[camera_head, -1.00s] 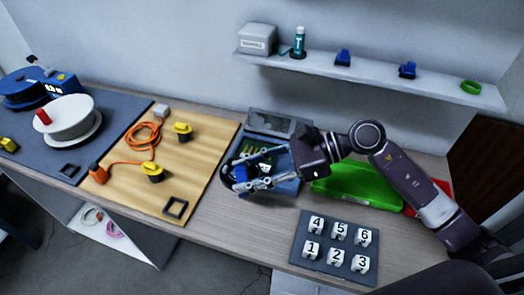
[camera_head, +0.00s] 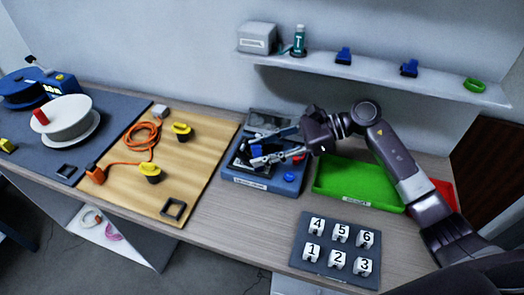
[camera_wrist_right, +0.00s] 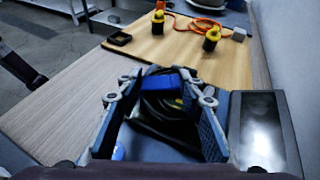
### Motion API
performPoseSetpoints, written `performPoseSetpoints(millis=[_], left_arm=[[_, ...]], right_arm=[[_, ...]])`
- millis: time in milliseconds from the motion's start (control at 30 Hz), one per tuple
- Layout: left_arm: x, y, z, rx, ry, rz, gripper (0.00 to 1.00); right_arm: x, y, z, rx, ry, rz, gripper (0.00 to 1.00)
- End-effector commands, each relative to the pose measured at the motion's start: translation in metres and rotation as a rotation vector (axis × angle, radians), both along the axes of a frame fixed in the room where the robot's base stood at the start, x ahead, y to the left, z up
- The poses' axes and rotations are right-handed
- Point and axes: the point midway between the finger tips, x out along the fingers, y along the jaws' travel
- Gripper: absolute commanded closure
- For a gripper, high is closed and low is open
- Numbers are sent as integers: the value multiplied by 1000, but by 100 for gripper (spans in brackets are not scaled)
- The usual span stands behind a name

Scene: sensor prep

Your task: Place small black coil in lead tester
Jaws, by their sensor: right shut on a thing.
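My right gripper (camera_head: 252,150) is shut on the small black coil (camera_head: 243,158), which carries a blue piece. The coil also shows between the two fingers in the right wrist view (camera_wrist_right: 168,104). The gripper and coil are over the lead tester (camera_head: 236,180), a blue box with a dark screen at its back and red and blue buttons on its right. The fingers hide part of the tester's middle. I cannot tell whether the coil touches the tester. My left gripper is not in view.
A green tray (camera_head: 352,198) stands right of the tester, with a red tray (camera_head: 445,190) beyond. A numbered block board (camera_head: 305,260) lies in front. A wooden board (camera_head: 205,165) with an orange cable (camera_head: 142,137) lies left. A shelf (camera_head: 375,73) hangs above the back.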

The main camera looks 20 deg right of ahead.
Motion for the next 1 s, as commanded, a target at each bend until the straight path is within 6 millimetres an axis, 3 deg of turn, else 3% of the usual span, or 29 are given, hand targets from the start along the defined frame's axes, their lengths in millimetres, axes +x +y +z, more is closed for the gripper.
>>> performPoseSetpoints(millis=[100,133,267,633,1000], left_arm=[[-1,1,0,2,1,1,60],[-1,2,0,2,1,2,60],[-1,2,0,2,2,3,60],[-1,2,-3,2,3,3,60],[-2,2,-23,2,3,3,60]], right_arm=[[0,0,1,0,0,-1,100],[0,0,0,-2,1,0,62],[0,0,0,-1,1,0,48],[-1,-6,1,-2,1,-2,47],[-12,-58,22,-3,2,-3,47]])
